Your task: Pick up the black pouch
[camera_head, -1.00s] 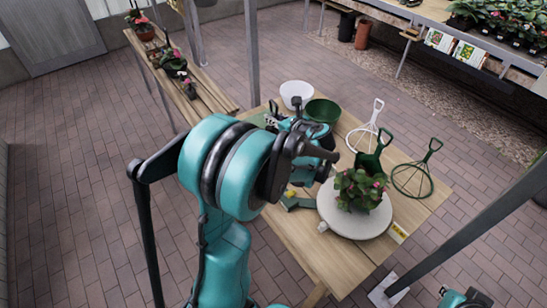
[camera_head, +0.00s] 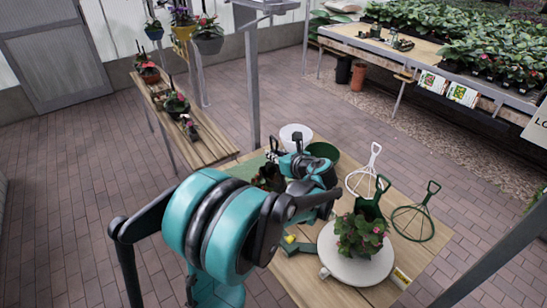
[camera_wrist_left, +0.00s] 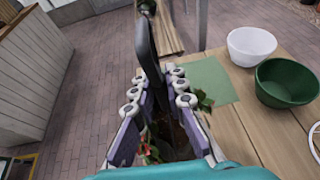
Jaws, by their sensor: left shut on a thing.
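The black pouch (camera_wrist_left: 147,45) stands up between the fingers of my left gripper (camera_wrist_left: 158,100) in the left wrist view. Its dark upper part rises past the fingertips, and green leaves with a red flower show low between the fingers. The gripper is shut on it. In the head view, the pouch (camera_head: 270,178) shows as a dark shape with leaves beside my left gripper (camera_head: 285,160), over the left part of the wooden table. Much of the pouch is hidden by the gripper and arm. My right gripper is not in view.
A green mat (camera_wrist_left: 207,82) lies on the table, with a white bowl (camera_wrist_left: 251,45) and green bowl (camera_wrist_left: 288,82) to its right. A potted plant (camera_head: 361,235) sits on a round white turntable (camera_head: 343,268). Wire plant hangers (camera_head: 412,222) stand at the right.

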